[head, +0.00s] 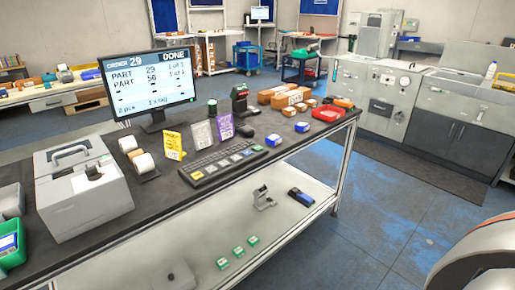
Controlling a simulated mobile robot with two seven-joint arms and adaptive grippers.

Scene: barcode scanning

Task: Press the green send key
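A dark keyboard (222,161) lies on the bench top in front of the monitor. Neither gripper is in view. Only a rounded white and orange part of my own arm shows at the bottom right corner.
A grey boxy machine (82,190) stands left of the keyboard, with label rolls (144,163) beside it. Yellow, grey and purple cards (223,128) stand behind the keyboard. Two blue-and-white items (273,140), brown boxes (285,95) and a red tray (327,113) lie to the right.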

